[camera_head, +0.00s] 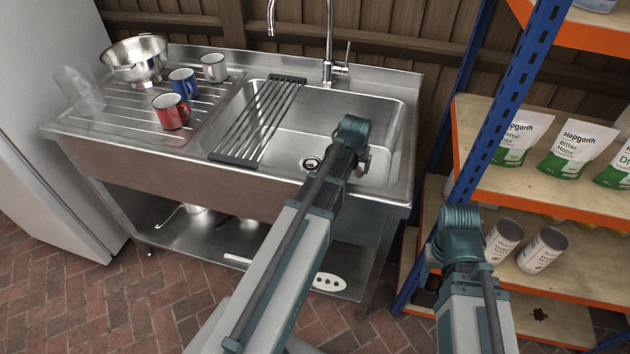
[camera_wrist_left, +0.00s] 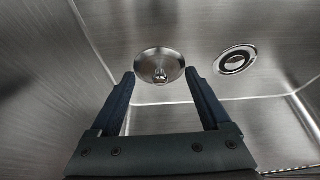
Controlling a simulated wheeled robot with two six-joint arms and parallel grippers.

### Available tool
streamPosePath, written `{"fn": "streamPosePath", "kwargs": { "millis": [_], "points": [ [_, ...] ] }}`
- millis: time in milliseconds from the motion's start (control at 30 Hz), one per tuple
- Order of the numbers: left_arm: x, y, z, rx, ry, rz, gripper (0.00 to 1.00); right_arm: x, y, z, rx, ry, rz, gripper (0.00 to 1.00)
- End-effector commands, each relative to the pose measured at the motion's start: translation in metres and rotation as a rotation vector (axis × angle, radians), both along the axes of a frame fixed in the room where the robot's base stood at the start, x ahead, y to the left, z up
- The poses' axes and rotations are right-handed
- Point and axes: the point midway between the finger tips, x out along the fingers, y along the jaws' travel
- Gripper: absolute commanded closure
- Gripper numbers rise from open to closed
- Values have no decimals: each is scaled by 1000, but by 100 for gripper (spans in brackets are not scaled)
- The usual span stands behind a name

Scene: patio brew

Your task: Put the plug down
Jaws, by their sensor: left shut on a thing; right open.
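The plug (camera_wrist_left: 160,64) is a round, shiny metal disc with a small knob, seen in the left wrist view. My left gripper (camera_wrist_left: 160,76) is shut on it, with a fingertip at each side. The plug is to the left of the sink drain (camera_wrist_left: 236,60) and apart from it; whether it touches the basin floor I cannot tell. In the head view my left arm reaches into the sink basin (camera_head: 345,112), and the plug is hidden behind the arm. The drain (camera_head: 312,163) shows left of the wrist. My right gripper (camera_head: 428,281) is open and empty by the shelf, partly hidden by its arm.
A dark roll-up rack (camera_head: 262,118) lies across the basin's left part. A red mug (camera_head: 170,112), blue mug (camera_head: 183,83), grey mug (camera_head: 214,68), colander (camera_head: 136,58) and clear glass (camera_head: 82,93) stand on the drainboard. The tap (camera_head: 329,55) is behind. Shelves (camera_head: 545,192) stand right.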

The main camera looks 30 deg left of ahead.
Motion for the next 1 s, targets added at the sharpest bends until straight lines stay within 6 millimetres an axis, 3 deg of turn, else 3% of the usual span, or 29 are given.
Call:
{"fn": "streamPosePath", "kwargs": {
  "millis": [33, 100, 400, 800, 1000],
  "points": [
    [10, 7, -12, 1, -1, 21, 73, 0, 0, -12, 0, 0, 0, 46],
    [14, 13, -16, 0, -2, 42, 73, 0, 0, -16, 0, 0, 0, 46],
    [18, 26, -17, 1, -3, 61, 73, 0, 0, -17, 0, 0, 0, 46],
    [31, 124, -27, 0, -3, 62, 73, 0, 0, -27, 0, 0, 0, 46],
    [35, 162, -30, 0, -3, 59, 73, 0, 0, -30, 0, 0, 0, 46]
  ]
}}
